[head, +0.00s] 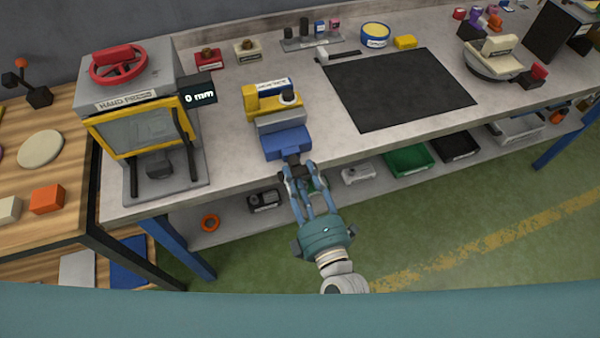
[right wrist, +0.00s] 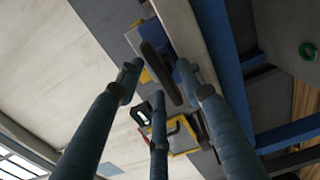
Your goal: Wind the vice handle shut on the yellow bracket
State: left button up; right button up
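The blue vice (head: 286,142) stands at the front edge of the workbench, with grey jaws behind its blue front part. The yellow bracket (head: 262,104) sits at the jaws. The dark vice handle (right wrist: 160,72) shows as a slanted bar in the right wrist view; in the head view it is mostly hidden by my fingers. My right gripper (head: 298,170) is at the front of the vice, its fingers reaching toward the handle. In the wrist view its fingertips stand apart around the bar, with gaps visible. My left gripper is in neither view.
A hand press (head: 150,125) with a red wheel stands left of the vice. A black mat (head: 398,88) lies to the right. The floor before the bench is clear.

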jog(key=shift+w+a, duration=0.1)
jog(key=shift+w, duration=0.15)
grip_shut()
